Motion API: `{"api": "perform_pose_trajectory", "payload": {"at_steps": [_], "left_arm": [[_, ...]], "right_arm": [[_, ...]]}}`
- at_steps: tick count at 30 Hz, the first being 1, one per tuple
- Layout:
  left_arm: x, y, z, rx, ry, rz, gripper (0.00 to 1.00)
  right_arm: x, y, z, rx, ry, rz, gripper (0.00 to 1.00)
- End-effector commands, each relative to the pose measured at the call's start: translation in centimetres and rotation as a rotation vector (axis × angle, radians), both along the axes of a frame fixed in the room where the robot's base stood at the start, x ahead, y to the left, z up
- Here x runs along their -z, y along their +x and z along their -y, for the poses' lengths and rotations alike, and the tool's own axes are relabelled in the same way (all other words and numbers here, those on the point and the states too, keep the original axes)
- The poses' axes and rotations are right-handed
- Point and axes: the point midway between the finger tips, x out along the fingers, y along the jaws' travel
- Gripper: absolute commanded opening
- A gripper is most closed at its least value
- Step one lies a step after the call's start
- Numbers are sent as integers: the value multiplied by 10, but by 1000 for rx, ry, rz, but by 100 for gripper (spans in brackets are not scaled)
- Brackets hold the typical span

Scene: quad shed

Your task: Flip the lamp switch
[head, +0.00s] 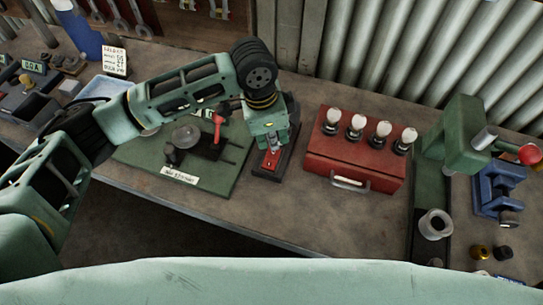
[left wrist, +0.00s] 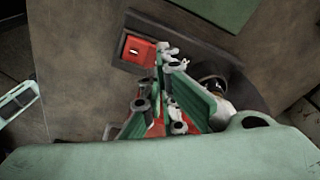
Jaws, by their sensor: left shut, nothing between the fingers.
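In the head view the red switch (head: 269,160) shows just below my left gripper (head: 268,146) on the bench. My left gripper is shut and empty, pointing down over the plate. In the left wrist view its fingertips (left wrist: 172,58) are close to the right side of the switch; I cannot tell whether they touch it. The plate's far part is partly hidden by the gripper. My right gripper is not in view.
A red box (head: 350,165) with several bulbs stands to the right. A green mat (head: 215,183) with a red-handled device lies left. A green press (head: 465,140) and blue vise (head: 497,190) are at far right. Bare bench lies in front of the switch.

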Motion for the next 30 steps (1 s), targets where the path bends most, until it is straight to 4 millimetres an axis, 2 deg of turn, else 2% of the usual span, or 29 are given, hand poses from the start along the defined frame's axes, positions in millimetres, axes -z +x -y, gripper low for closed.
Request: {"api": "perform_pose_trajectory", "payload": {"at_steps": [30], "left_arm": [[7,0,0,0,0,0,0]], "right_arm": [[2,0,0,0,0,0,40]]}}
